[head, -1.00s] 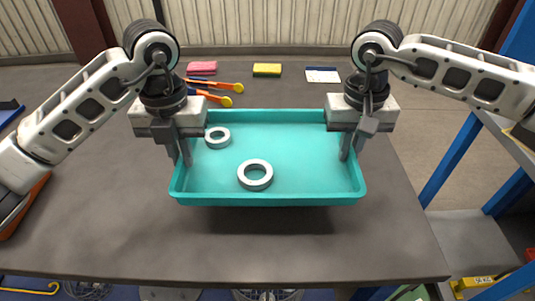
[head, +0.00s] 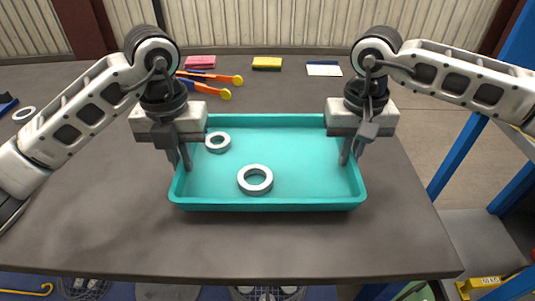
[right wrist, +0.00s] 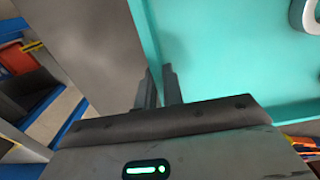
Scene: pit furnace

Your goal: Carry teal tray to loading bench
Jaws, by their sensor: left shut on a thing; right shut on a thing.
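The teal tray (head: 260,205) is level in the middle of the head view, over the near half of the grey table. It holds two grey rings, a smaller one (head: 218,149) at the back left and a larger one (head: 255,187) near the middle. My left gripper (head: 180,160) is shut on its left wall. My right gripper (head: 350,152) is shut on its right wall, and its fingers (right wrist: 160,88) straddle the tray's edge in the right wrist view. I cannot tell clearly whether the tray's base touches the table. I cannot tell which surface is the loading bench.
The grey table (head: 100,220) is clear around the tray. Orange-handled tools (head: 215,80), a pink block (head: 200,62), a yellow block (head: 267,63) and a white card (head: 323,69) lie at the back. A blue frame (head: 458,155) stands at right.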

